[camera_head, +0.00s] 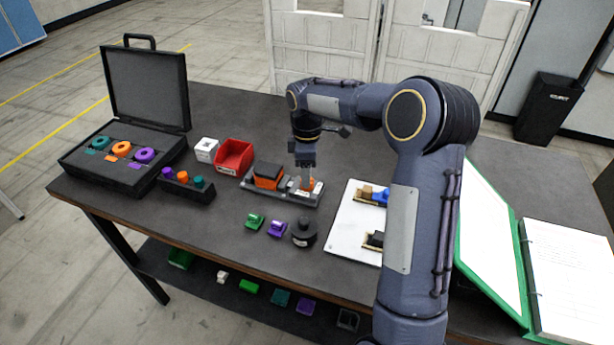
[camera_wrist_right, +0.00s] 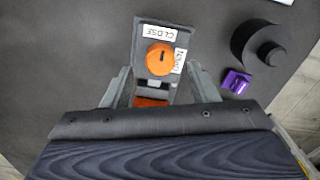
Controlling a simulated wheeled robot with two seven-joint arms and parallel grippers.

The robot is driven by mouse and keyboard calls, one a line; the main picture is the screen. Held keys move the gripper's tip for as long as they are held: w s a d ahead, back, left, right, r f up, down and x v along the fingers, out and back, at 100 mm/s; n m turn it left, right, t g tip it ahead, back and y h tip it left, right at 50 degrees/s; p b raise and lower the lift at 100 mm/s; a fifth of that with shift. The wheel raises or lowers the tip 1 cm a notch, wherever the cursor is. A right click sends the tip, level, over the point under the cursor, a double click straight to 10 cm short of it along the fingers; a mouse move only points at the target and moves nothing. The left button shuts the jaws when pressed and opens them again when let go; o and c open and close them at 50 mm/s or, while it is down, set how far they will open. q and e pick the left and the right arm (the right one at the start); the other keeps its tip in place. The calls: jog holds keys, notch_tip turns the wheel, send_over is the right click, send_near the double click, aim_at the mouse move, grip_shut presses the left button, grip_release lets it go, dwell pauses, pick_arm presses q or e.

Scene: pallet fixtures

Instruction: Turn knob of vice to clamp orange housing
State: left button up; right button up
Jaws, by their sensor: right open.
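The vice (camera_head: 300,195) lies on the dark table near the middle. The orange housing (camera_head: 268,175) sits at its left part, with a dark block over it. The orange knob (camera_head: 313,186) is at the right end of the vice. In the right wrist view the round orange knob (camera_wrist_right: 160,59) shows beside labels reading CLOSE and another word. My right gripper (camera_head: 306,172) points down over the knob end. In the wrist view its two fingers (camera_wrist_right: 162,85) are apart on either side of the vice, and the knob lies beyond them. My left gripper is not in view.
A green part (camera_head: 255,221), a purple part (camera_head: 277,228) and a black round piece (camera_head: 304,232) stand in front of the vice. A red bin (camera_head: 234,157) and white cube (camera_head: 206,149) are left of it. A white board (camera_head: 345,234) lies right.

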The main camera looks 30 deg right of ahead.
notch_tip(320, 180, up, 5)
jog(key=shift+f, duration=0.1)
dwell(0.6)
jog(key=s+a+r+m+t+y, duration=0.1)
jog(key=s+a+r+m+t, duration=0.2)
jog(key=s, duration=0.8)
jog(key=s+a+r+m+t+y, duration=0.15)
jog(key=s+a+m, duration=0.35)
jog(key=s, duration=0.6)
jog(key=s+a+f+m+t+y, duration=0.1)
jog(key=s+a+f+m, duration=0.2)
jog(key=s+m, duration=0.2)
jog(key=shift+s+a+f, duration=0.15)
jog(key=shift+s+f, duration=0.05)
jog(key=shift+s, duration=0.8)
